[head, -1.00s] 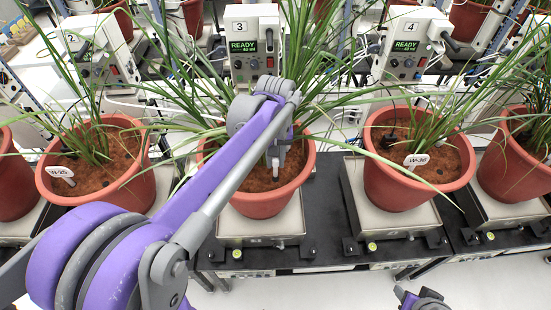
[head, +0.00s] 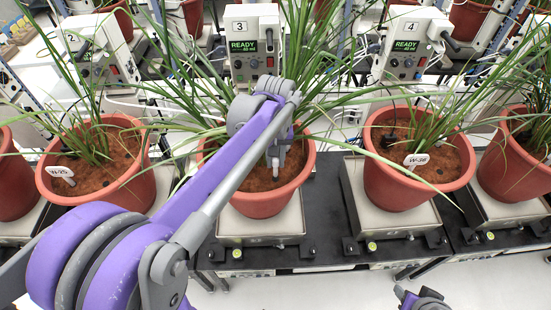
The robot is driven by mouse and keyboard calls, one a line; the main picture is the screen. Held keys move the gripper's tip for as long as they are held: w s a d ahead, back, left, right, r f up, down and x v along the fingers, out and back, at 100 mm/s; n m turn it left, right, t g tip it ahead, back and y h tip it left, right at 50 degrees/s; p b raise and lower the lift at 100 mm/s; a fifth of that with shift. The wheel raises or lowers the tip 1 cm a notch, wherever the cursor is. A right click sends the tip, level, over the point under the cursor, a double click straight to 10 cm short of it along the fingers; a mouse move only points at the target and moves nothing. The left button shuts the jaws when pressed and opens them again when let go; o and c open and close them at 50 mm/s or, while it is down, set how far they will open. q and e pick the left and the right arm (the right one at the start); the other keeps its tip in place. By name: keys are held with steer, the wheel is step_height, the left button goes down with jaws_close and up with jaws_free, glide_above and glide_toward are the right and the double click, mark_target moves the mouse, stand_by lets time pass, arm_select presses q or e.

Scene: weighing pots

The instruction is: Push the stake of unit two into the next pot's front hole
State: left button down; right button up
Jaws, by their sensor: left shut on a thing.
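My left gripper (head: 275,158) is over the front soil of the middle pot (head: 262,205), its arm covering the left part of that pot. It is shut on a small pale thing (head: 275,170), likely the stake, whose lower end is at or just above the soil; contact is hard to tell. The front hole is not visible behind the gripper. Unit two (head: 92,62), a grey box marked 2, stands behind the left pot (head: 95,185). My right gripper (head: 424,299) shows only partly at the bottom edge, away from the pots.
The right pot (head: 410,190) holds a tag marked W-38 and dark spots in its soil. Unit three (head: 252,45) and unit four (head: 410,50) stand behind. Long leaves cross the space around the arm. Pots stand on pale scale plates (head: 285,222) on a black bench.

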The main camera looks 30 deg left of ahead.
mark_target(276, 176)
arm_select(q)
steer(key=shift+f+b, duration=1.6)
steer(key=shift+f, duration=1.2)
arm_select(e)
steer(key=shift+s+f, duration=0.2)
steer(key=shift+f, duration=0.5)
steer(key=shift+s+f, duration=0.2)
steer(key=shift+f, duration=0.45)
steer(key=shift+s+f, duration=0.2)
steer(key=shift+f, duration=0.5)
arm_select(q)
steer(key=c, duration=0.6)
jaws_free()
steer(key=shift+r+p, duration=1.8)
steer(key=shift+r, duration=1.15)
steer(key=shift+r+p, duration=1.8)
steer(key=shift+r, duration=1.8)
arm_select(e)
steer(key=w+r, duration=0.3)
steer(key=r, duration=0.6)
steer(key=shift+w+r+t, duration=0.3)
steer(key=shift+w+r, duration=0.05)
steer(key=shift+w, duration=0.05)
steer(key=shift+s, duration=0.15)
